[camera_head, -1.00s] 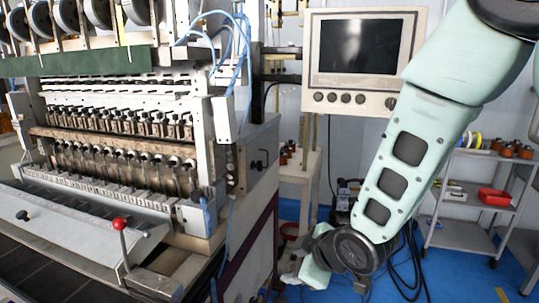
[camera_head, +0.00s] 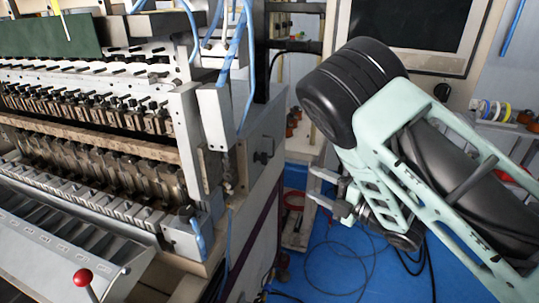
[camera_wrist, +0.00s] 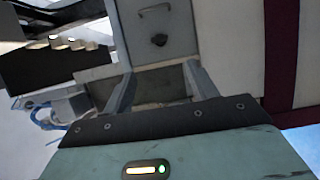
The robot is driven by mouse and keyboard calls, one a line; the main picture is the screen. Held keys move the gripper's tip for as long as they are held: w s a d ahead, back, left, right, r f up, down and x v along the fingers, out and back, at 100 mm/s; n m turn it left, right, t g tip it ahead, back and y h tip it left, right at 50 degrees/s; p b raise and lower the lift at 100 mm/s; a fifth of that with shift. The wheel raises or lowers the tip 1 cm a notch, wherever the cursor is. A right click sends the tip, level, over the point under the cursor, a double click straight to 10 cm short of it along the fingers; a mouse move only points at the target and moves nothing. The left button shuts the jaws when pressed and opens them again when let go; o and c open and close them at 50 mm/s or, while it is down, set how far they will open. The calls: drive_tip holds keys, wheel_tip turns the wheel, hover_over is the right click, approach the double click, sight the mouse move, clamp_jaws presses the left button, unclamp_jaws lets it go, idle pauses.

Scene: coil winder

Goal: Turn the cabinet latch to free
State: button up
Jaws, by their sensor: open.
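The cabinet latch (camera_head: 264,156) is a small black handle on the grey side panel of the winding machine's cabinet, right of the winding heads in the head view. In the wrist view the latch (camera_wrist: 159,40) shows as a dark knob on a grey plate, ahead of my fingers. My gripper (camera_head: 318,186) is right of the latch and a little lower in the head view, with its fingers pointing left toward the cabinet. The fingers also show in the wrist view (camera_wrist: 160,88), spread apart with nothing between them. The gripper is apart from the latch.
The winding machine (camera_head: 90,150) fills the left side, with a red-knobbed lever (camera_head: 83,278) at its front. A monitor panel (camera_head: 425,25) stands behind my arm. Cables (camera_head: 335,262) lie on the blue floor. A shelf with spools (camera_head: 495,110) is at the right.

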sight(262, 158)
drive_tip(key=p+x, duration=0.5)
drive_tip(key=x, duration=1.1)
drive_tip(key=shift+a+p, duration=0.25)
drive_tip(key=shift+p, duration=0.15)
drive_tip(key=shift+w, duration=0.1)
drive_tip(key=c, duration=1)
